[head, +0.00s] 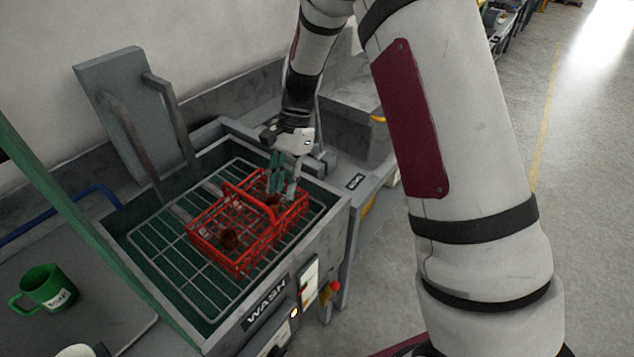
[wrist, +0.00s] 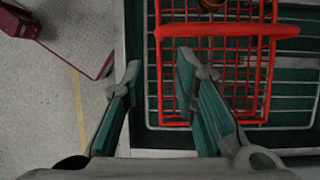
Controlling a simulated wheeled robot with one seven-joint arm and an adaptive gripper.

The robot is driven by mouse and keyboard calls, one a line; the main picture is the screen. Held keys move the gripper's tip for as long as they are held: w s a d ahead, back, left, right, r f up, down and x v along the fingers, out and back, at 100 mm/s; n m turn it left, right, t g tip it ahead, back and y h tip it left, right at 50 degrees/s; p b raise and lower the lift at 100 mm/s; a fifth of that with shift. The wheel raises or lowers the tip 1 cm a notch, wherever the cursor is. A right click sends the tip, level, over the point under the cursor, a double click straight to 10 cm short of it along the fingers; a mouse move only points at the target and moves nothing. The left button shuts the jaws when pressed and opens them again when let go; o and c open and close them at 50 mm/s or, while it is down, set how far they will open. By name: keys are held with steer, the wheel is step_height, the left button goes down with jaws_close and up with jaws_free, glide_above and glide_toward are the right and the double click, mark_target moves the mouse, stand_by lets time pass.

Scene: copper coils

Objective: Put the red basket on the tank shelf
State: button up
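The red basket (head: 245,262) is a wire basket with an arched handle. It sits on the wire shelf (head: 160,250) inside the tank (head: 335,230) labelled WASH. My gripper (head: 283,182) is at the basket's far right end, pointing down. In the wrist view my gripper (wrist: 158,68) is open, with its fingers apart on either side of the red basket's (wrist: 160,100) side wall. The right finger is over the inside of the basket. I cannot tell whether either finger touches the wire.
A green mug (head: 45,290) stands on the counter left of the tank. A raised grey lid (head: 120,110) stands behind it. A green post (head: 80,225) crosses the left side. Open floor (head: 590,200) is to the right.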

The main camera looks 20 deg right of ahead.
steer(key=s+d+r+n+t+h, duration=0.1)
steer(key=s+d+r+n+t, duration=0.25)
steer(key=s+r, duration=0.55)
steer(key=s+d+r+n+t+h, duration=0.15)
steer(key=s+r+n, duration=0.45)
steer(key=r, duration=0.6)
steer(key=s+d+r+n+t, duration=0.1)
steer(key=s+d+n+t, duration=0.1)
steer(key=s, duration=0.7)
steer(key=shift+s+d+t+h, duration=0.45)
steer(key=shift+d+t, duration=0.15)
steer(key=shift+d, duration=0.2)
